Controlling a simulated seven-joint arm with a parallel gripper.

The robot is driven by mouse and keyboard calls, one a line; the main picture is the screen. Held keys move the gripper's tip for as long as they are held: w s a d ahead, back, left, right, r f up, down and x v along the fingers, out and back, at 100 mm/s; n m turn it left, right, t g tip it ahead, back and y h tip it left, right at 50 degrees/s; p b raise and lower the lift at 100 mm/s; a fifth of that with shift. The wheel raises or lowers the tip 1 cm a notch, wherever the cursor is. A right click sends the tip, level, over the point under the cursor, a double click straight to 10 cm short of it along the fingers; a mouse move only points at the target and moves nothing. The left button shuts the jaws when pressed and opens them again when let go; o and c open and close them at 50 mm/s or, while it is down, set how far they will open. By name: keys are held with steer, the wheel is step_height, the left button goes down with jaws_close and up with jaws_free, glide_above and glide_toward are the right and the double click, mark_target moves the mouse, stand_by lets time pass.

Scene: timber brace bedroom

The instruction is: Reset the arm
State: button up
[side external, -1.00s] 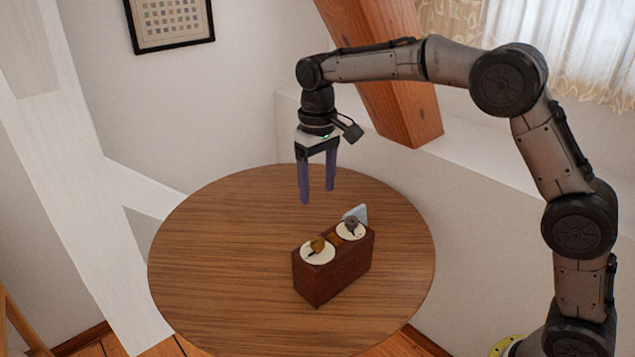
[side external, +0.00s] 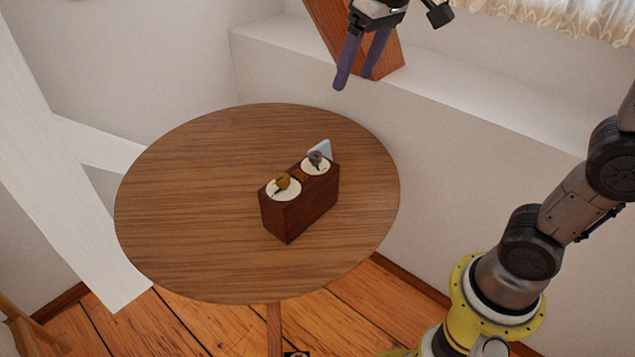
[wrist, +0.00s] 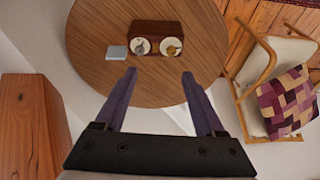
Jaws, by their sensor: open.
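My gripper (side external: 358,62) is open and empty, raised in the air beyond the far right edge of the round table in the side external view. Its two purple fingers point down and are spread apart. In the wrist view my gripper (wrist: 160,85) also shows open, with nothing between the fingers. Part of the arm is out of the picture in the side external view.
A round wooden table (side external: 190,220) holds a dark red-brown box (side external: 300,212) with two pale discs and small items on top. A light grey-blue flat piece (wrist: 116,53) lies beside it. A wooden beam (side external: 335,30), white wall ledge and cushioned chair (wrist: 265,70) stand around.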

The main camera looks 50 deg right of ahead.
steer(key=s+d+f+t, duration=0.1)
steer(key=s+f, duration=0.4)
steer(key=s, duration=0.3)
steer(key=s+d+f+t, duration=0.1)
steer(key=s+f, duration=0.4)
steer(key=s, duration=0.4)
steer(key=shift+f+n, duration=0.25)
steer(key=shift+n, duration=0.05)
steer(key=shift+s, duration=0.1)
